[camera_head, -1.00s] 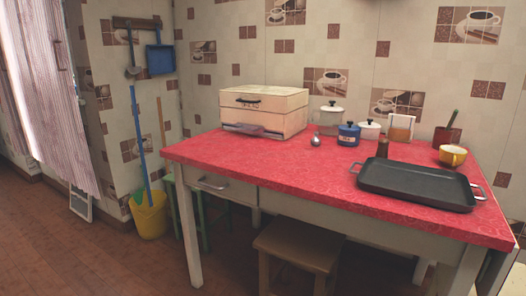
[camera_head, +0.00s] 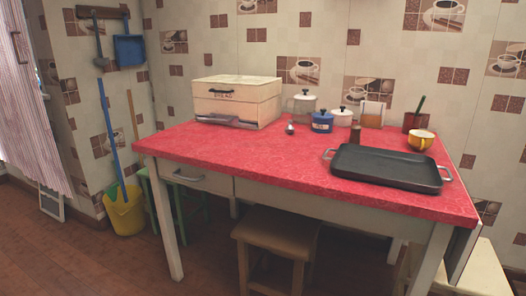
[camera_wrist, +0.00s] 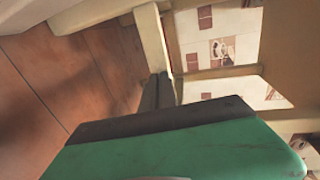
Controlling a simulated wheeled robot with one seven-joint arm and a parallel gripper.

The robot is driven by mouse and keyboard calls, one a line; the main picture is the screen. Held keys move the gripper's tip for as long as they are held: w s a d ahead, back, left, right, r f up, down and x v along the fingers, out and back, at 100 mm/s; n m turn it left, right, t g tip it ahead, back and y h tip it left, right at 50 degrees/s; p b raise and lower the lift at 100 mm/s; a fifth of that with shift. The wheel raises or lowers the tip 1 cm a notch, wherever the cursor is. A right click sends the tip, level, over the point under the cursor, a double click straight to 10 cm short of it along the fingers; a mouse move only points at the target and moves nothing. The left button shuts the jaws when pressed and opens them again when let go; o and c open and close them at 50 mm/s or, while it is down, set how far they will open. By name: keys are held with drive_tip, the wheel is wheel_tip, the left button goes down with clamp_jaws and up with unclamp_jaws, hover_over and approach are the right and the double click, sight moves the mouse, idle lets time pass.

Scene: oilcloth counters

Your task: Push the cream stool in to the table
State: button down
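The cream stool (camera_head: 484,274) shows at the bottom right in the head view, just right of the table's right end and cut off by the frame edge. The table (camera_head: 290,168) has a red patterned top and pale legs. My gripper (camera_wrist: 158,92) shows only in the wrist view: two dark fingers close together, with nothing seen between them. A pale upright (camera_wrist: 152,40) and tan bars lie just beyond the fingertips; I cannot tell which furniture they belong to or whether the fingers touch it. A green and dark body fills the lower wrist view.
A brown stool (camera_head: 275,238) stands partly under the table front. A green stool (camera_head: 185,195) is behind the left leg. A yellow bucket (camera_head: 124,214) stands at the left wall. A black griddle pan (camera_head: 385,168) lies on the table. Floor at front left is clear.

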drive_tip(key=shift+r+x, duration=0.85)
drive_tip(key=shift+x, duration=3.35)
drive_tip(key=f+p+v, duration=0.2)
drive_tip(key=p+v, duration=0.3)
drive_tip(key=v, duration=0.6)
drive_tip(key=shift+s+a, duration=0.3)
drive_tip(key=shift+s, duration=0.2)
